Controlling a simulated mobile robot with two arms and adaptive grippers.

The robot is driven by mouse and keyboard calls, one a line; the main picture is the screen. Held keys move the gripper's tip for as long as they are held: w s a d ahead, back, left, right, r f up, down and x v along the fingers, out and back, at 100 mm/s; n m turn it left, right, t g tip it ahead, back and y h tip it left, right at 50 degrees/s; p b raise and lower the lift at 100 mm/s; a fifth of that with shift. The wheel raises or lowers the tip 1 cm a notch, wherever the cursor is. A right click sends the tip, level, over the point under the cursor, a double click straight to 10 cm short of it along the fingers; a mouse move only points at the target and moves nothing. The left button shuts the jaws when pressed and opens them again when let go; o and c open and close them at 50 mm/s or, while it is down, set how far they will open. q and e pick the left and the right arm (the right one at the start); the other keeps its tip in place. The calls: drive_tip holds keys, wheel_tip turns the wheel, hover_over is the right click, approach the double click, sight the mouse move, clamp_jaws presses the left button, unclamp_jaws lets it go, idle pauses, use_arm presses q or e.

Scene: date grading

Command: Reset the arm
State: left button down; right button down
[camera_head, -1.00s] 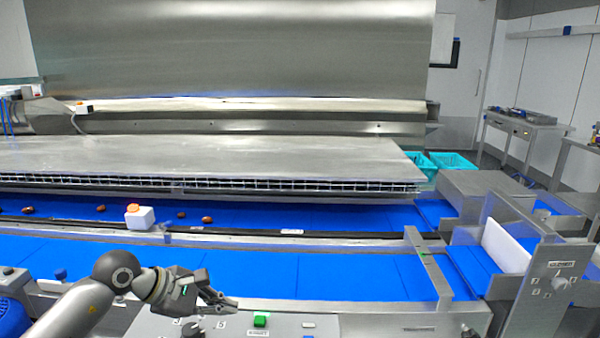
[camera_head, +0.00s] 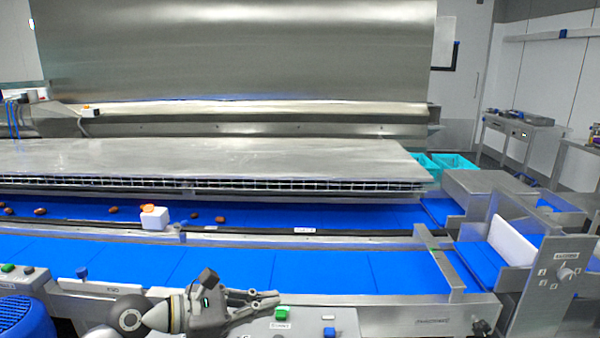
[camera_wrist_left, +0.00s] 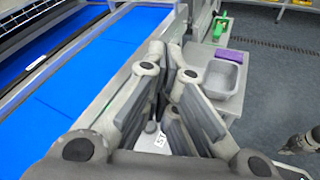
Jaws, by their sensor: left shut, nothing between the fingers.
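My left gripper (camera_head: 272,298) is low in the head view, in front of the lower blue belt (camera_head: 220,263) and over the front control panel. Its fingers are shut and empty, pointing right. A green button (camera_head: 282,313) on the panel shows just below the fingertips. In the left wrist view the gripper (camera_wrist_left: 167,62) has its fingers drawn together with nothing between them. My right gripper shows in neither view.
Several brown dates (camera_head: 113,209) lie on the upper blue belt beside a white block with an orange top (camera_head: 153,222). A metal cover (camera_head: 230,157) spans above. A steel divider unit (camera_head: 560,275) stands at right. A grey basin (camera_wrist_left: 222,77) shows in the wrist view.

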use_arm(q)
wheel_tip(320, 180, up, 6)
drive_tip(key=s+d+n+t+h, duration=0.1)
drive_tip(key=n+t+h, duration=0.2)
drive_tip(key=n+t, duration=0.35)
drive_tip(key=a+n+t+y, duration=0.7)
drive_tip(key=n, duration=1.1)
drive_tip(key=s+a+f+n+g+y, duration=0.3)
drive_tip(key=a+f+n+y, duration=0.25)
drive_tip(key=f+n, duration=0.35)
drive_tip(key=s+a+f+n+g+y, duration=0.3)
drive_tip(key=a+f+n+y, duration=0.25)
drive_tip(key=f+n, duration=0.35)
drive_tip(key=s+d+f+n+g+h, duration=0.1)
drive_tip(key=s+d+f+n+g, duration=0.1)
drive_tip(key=s+f+n+g, duration=0.65)
drive_tip(key=s+d+f+g, duration=0.15)
drive_tip(key=s+f, duration=0.45)
drive_tip(key=s, duration=0.7)
wheel_tip(320, 180, down, 26)
drive_tip(key=s+g, duration=0.2)
drive_tip(key=s+a+f, duration=0.3)
drive_tip(key=s+f, duration=1.2)
drive_tip(key=s, duration=0.1)
drive_tip(key=shift+s+f+m+g, duration=0.15)
drive_tip(key=shift+s+m+g, duration=0.15)
drive_tip(key=shift+g, duration=0.15)
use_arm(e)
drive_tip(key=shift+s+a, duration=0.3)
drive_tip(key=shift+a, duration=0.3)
